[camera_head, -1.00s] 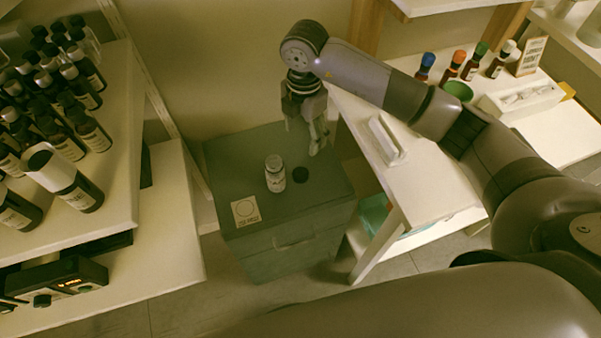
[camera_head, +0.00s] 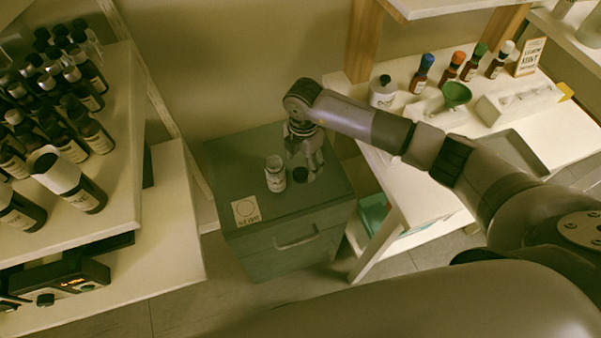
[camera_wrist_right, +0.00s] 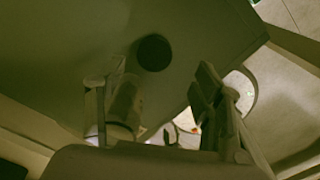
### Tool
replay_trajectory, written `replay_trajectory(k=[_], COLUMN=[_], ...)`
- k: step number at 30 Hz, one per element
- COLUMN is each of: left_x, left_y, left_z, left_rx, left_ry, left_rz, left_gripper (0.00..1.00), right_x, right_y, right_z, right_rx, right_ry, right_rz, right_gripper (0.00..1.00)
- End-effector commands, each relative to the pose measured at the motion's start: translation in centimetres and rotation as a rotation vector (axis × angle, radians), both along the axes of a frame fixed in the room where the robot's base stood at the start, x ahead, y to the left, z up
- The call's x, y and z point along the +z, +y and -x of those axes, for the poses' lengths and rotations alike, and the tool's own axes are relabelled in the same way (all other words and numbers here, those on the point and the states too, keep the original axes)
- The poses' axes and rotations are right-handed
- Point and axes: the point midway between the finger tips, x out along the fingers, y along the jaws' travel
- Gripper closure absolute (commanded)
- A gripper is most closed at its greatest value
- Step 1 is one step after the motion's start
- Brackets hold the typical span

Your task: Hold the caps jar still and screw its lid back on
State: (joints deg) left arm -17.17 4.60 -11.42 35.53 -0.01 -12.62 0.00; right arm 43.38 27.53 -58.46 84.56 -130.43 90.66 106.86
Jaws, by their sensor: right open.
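The caps jar (camera_head: 275,176) is a small white jar with a printed label. It stands upright and open on top of the grey-green drawer cabinet (camera_head: 240,165). Its dark round lid (camera_head: 300,175) lies flat on the cabinet just right of it. My right gripper (camera_head: 309,168) is open, pointing down close behind and above the lid. In the right wrist view the lid (camera_wrist_right: 153,52) shows ahead of the spread fingers (camera_wrist_right: 155,88), and the pale jar (camera_wrist_right: 124,103) shows beside the left finger; I cannot tell if they touch. My left gripper is not in view.
A square label card (camera_head: 246,210) lies at the cabinet's front left. A shelf of dark bottles (camera_head: 60,125) stands left.

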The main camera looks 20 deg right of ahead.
Motion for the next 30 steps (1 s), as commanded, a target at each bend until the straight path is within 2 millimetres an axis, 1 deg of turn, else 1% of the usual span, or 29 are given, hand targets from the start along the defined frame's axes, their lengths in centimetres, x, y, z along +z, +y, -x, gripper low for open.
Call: replay_trajectory(k=[2, 9, 12, 15, 24, 30], left_x=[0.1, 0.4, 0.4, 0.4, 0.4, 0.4], left_y=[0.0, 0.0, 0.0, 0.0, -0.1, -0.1], left_z=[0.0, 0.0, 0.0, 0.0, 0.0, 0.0], left_rx=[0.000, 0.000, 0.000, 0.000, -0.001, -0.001], left_ry=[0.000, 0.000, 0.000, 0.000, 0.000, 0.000], left_rz=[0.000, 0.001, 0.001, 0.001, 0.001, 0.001], left_gripper=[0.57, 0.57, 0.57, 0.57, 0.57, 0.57], right_x=[-0.4, -3.8, -4.8, -5.2, -5.2, -5.1], right_y=[0.0, 0.2, 0.2, 0.1, 0.1, 0.1], right_z=[-0.1, -0.6, -0.7, -0.7, -0.7, -0.7], right_rx=[-0.001, -0.001, -0.001, -0.001, 0.000, 0.000], right_ry=[0.001, 0.003, 0.001, 0.000, 0.000, 0.000], right_rz=[0.000, 0.001, 0.000, 0.000, 0.000, 0.000], right_gripper=[0.39, 0.39, 0.39, 0.39, 0.39, 0.51])
